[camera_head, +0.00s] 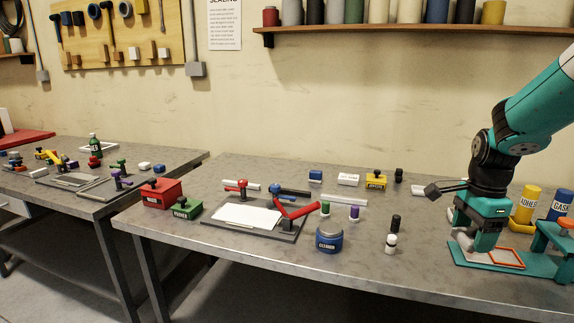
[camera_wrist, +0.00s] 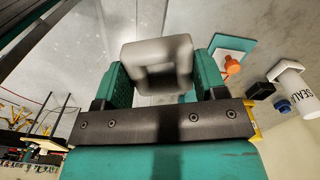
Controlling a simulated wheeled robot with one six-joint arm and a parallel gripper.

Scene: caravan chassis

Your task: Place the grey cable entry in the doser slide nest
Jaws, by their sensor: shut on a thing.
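The grey cable entry (camera_wrist: 183,50), a light grey block with a rectangular opening, sits between the teal fingers of my gripper (camera_wrist: 160,82) in the wrist view. My gripper is shut on it. In the head view my gripper (camera_head: 482,240) points down over the left part of a teal base plate (camera_head: 463,257). A pale piece shows low at the fingertips, close to the plate; I cannot tell whether it touches. Which part is the slide nest is not clear; the gripper hides some of the plate.
A teal stand (camera_head: 548,242) with an orange knob rises at the plate's right. A yellow bottle (camera_head: 525,206) and a blue bottle (camera_head: 560,204) stand behind. Small black and white bottles (camera_head: 391,243) stand left of the plate. Bench between them and the plate is clear.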

